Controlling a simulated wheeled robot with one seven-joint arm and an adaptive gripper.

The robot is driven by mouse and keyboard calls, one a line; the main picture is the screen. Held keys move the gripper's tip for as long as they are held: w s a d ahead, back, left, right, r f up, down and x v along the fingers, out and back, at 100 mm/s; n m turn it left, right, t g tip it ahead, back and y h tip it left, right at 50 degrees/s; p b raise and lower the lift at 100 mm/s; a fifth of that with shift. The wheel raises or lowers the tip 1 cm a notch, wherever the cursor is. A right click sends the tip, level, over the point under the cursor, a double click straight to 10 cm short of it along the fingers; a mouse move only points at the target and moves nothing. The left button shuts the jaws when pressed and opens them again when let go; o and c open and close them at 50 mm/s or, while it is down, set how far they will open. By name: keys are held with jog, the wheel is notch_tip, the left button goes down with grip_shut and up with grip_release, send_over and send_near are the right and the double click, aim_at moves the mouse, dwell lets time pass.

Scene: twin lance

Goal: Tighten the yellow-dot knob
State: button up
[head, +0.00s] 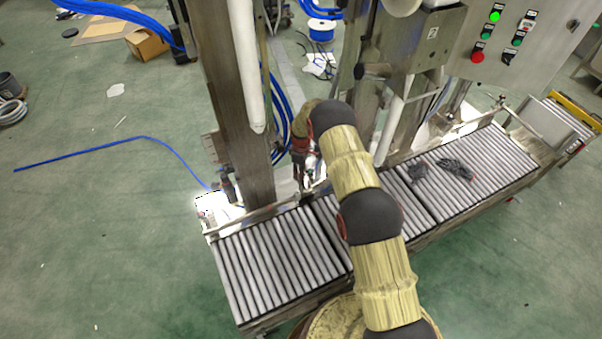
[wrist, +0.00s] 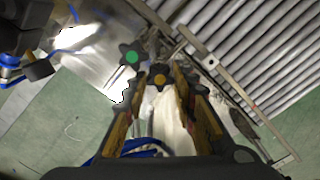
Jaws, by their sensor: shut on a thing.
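The yellow-dot knob (wrist: 160,79) is dark and lobed with an orange-yellow dot at its centre. In the wrist view it sits between the two fingertips of my gripper (wrist: 161,75), which is shut on it. A similar dark knob with a green dot (wrist: 132,57) is just up and left of it, close to the left finger. In the head view my gripper is mostly hidden behind my arm, beside the steel column, and I cannot make out the knobs there.
A roller conveyor (head: 275,262) runs under and beside my arm, with dark crumpled items (head: 455,169) on its right part. A steel column (head: 232,100) stands left of my gripper. A control panel (head: 522,45) is at upper right. Blue hose (head: 145,138) lies on the green floor.

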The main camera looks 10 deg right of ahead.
jog(key=o, duration=1.1)
jog(key=shift+r, duration=0.15)
notch_tip(320, 180, up, 12)
jog(key=shift+f, duration=0.15)
